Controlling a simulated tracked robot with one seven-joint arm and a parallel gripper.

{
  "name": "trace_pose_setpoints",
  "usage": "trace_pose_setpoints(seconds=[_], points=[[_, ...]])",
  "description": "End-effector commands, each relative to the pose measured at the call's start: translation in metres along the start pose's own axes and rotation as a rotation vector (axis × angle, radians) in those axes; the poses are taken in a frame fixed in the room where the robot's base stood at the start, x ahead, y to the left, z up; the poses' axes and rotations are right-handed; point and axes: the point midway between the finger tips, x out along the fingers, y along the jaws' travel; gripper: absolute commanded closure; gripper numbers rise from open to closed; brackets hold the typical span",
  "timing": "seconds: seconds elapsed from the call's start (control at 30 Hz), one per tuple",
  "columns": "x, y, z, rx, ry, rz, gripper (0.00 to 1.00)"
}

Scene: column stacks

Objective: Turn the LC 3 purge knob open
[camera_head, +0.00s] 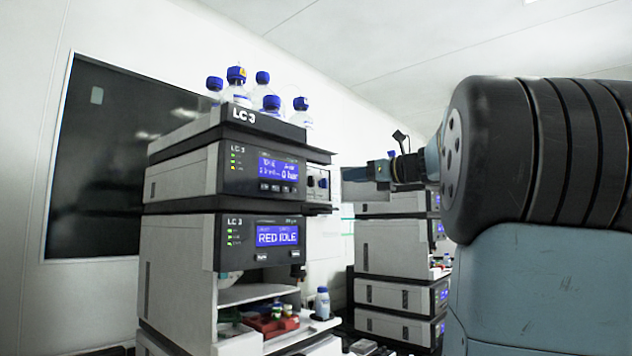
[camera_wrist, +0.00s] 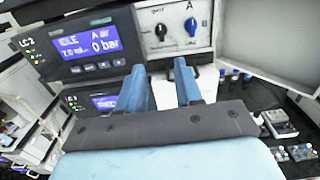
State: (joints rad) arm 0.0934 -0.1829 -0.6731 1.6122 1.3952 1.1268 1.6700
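The LC 3 stack (camera_head: 230,170) stands left of centre in the head view, with a blue "IDLE 0 bar" display on its pump unit. A small light panel at that unit's right side carries a dark knob (camera_head: 311,181) and a blue knob (camera_head: 323,183). The wrist view shows a panel with a black knob (camera_wrist: 160,30) and a blue knob (camera_wrist: 190,25) under a letter A; the unit label beside it looks like "LC 2". My gripper (camera_wrist: 160,68) is open and empty, its fingertips below these knobs and apart from them.
Blue-capped bottles (camera_head: 268,100) stand on top of the LC 3 stack. A tray with a red rack (camera_head: 272,326) and a bottle (camera_head: 322,303) sit low at its front. Another instrument stack (camera_head: 390,245) stands behind, right of centre. My arm fills the right side.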

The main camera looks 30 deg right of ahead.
Motion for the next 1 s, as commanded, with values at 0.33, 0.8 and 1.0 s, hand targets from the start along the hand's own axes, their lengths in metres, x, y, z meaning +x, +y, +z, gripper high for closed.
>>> trace_pose_setpoints(seconds=[0.33,0.8,1.0], points=[[0.037,-0.003,0.005,0.021,-0.012,-0.002,0.65],[0.115,-0.003,0.005,0.019,-0.011,-0.003,0.65],[0.132,-0.004,0.006,0.019,-0.012,-0.003,0.65]])
